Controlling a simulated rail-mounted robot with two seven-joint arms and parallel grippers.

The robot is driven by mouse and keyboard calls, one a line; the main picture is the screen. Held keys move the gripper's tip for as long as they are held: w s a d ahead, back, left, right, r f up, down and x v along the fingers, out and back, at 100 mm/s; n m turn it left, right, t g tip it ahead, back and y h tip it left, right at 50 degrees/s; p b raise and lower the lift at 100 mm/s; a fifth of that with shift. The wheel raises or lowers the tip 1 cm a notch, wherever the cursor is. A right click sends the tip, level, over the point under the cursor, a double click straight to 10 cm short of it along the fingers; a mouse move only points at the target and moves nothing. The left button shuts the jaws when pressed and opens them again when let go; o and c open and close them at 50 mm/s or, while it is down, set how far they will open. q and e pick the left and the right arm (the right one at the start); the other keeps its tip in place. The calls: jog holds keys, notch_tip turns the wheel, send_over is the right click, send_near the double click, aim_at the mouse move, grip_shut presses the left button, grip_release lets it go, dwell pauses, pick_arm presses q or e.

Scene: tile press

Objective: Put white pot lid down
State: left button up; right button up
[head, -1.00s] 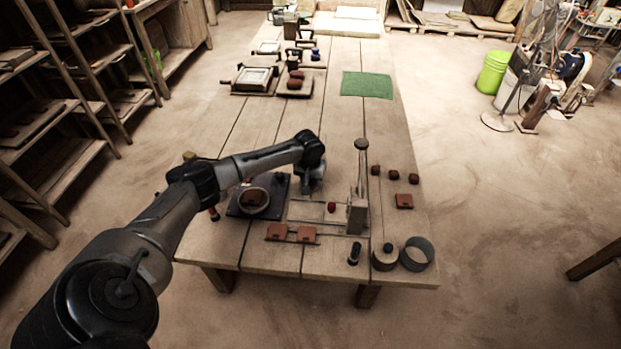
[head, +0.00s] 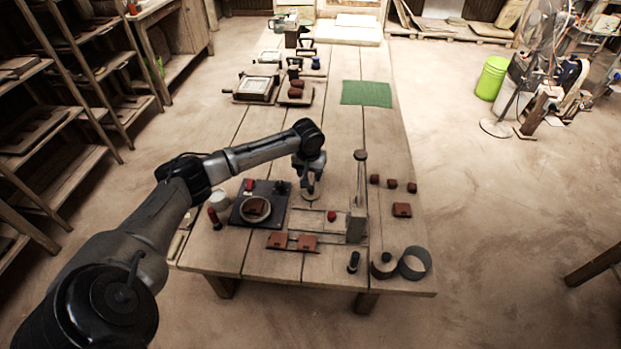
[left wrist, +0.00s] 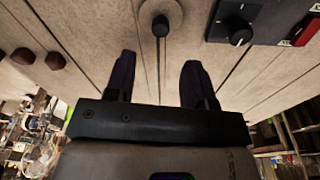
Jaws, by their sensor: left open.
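A small pale round piece with a short upright knob, which looks like the white pot lid (head: 311,197), lies on the table just below my left gripper (head: 310,178) in the head view. The gripper points down, and a small gap seems to separate it from the lid. The white pot (head: 218,200) stands left of the dark plate, close to my arm. My right gripper is not in view.
A dark square plate (head: 275,216) with a ring and clay is left of the lid. A lever press (head: 357,222) stands to the right. Clay lumps (head: 391,185) lie farther right. Table boards behind the lid, toward the green mat (head: 366,93), are clear.

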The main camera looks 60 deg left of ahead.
pick_arm(q)
jog(key=shift+s+d+r+p, duration=0.1)
jog(key=shift+r+p, duration=0.1)
jog(key=shift+r, duration=0.75)
jog(key=shift+s+d+r+p, duration=0.1)
jog(key=shift+r+p, duration=0.05)
jog(key=shift+r, duration=0.75)
